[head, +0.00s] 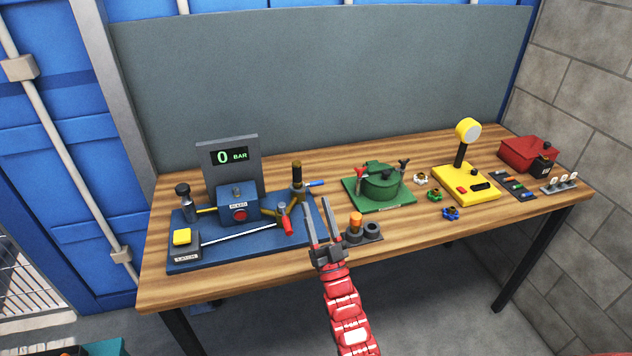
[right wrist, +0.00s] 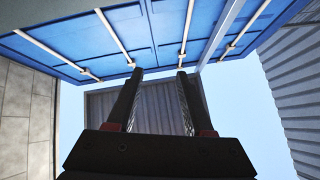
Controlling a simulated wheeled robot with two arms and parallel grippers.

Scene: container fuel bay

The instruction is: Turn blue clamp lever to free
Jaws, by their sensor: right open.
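The blue clamp lever (head: 317,183) is a short blue handle. It sticks out to the right from the dark post with a brass-coloured part (head: 297,180), at the right end of the blue base plate (head: 200,263). My right gripper (head: 321,208) is open and empty in the head view, with its fingers pointing up at the table's front side, below and apart from the lever. In the right wrist view its two fingers (right wrist: 158,80) are spread with nothing between them. My left gripper is not in view.
A red-handled lever (head: 287,226) and a blue box (head: 238,204) share the base plate, with a display reading 0 BAR (head: 230,157). A grey holder (head: 372,231) with an orange-topped part (head: 355,220) stands right of my gripper. A green pot fixture (head: 380,184) is behind.

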